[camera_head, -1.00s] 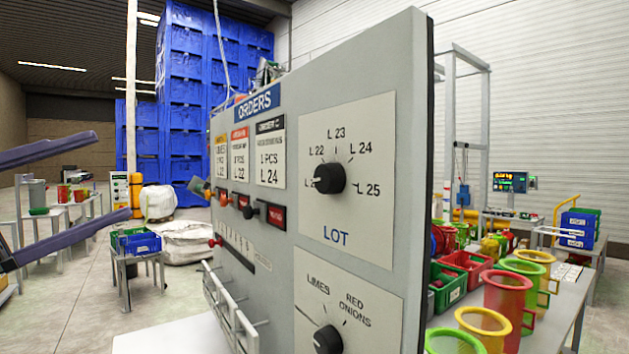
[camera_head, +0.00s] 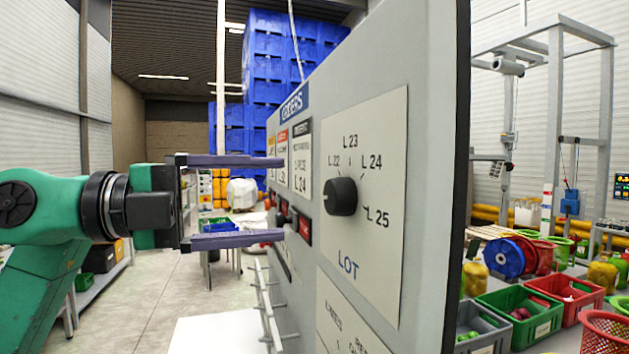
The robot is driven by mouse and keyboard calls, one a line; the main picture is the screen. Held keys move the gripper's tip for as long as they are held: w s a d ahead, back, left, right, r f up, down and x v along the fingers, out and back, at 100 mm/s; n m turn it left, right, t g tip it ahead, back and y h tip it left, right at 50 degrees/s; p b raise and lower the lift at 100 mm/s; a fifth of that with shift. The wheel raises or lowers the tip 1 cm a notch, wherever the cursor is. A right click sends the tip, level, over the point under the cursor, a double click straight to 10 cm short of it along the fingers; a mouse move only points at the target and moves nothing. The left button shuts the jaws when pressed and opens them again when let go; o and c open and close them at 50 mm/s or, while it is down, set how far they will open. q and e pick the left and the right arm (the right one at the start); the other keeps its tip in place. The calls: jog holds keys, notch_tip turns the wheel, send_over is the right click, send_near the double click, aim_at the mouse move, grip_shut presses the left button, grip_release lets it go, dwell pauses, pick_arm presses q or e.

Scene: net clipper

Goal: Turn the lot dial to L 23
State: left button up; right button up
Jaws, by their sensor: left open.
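The lot dial (camera_head: 341,196) is a black round knob on a pale plate marked LOT, on the grey ORDERS panel. Labels L 22, L 23, L 24 and L 25 fan over its top and right. The knob hides the spot at its left where another label sits. A small pale mark shows at the knob's left side, but its exact setting is hard to read. My left gripper (camera_head: 284,198) is open and empty, left of the dial at about its height, fingers pointing right. It appears apart from the knob. My right gripper is out of view.
The grey panel (camera_head: 430,120) stands edge-on at its right. Green crate (camera_head: 520,315) and red crate (camera_head: 565,297) stand at right.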

aim_at(329, 198)
pick_arm(q)
jog(key=p+x, duration=0.1)
jog(key=x, duration=0.6)
jog(key=shift+s+p, duration=0.1)
jog(key=shift+p, duration=0.25)
jog(key=shift+d, duration=0.1)
jog(key=shift+a, duration=0.3)
jog(key=shift+c, duration=0.4)
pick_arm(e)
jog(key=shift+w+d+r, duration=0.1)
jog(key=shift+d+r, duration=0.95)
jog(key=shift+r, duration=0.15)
pick_arm(q)
jog(key=shift+d+f, duration=0.1)
jog(key=shift+d, duration=0.1)
jog(key=c, duration=1.3)
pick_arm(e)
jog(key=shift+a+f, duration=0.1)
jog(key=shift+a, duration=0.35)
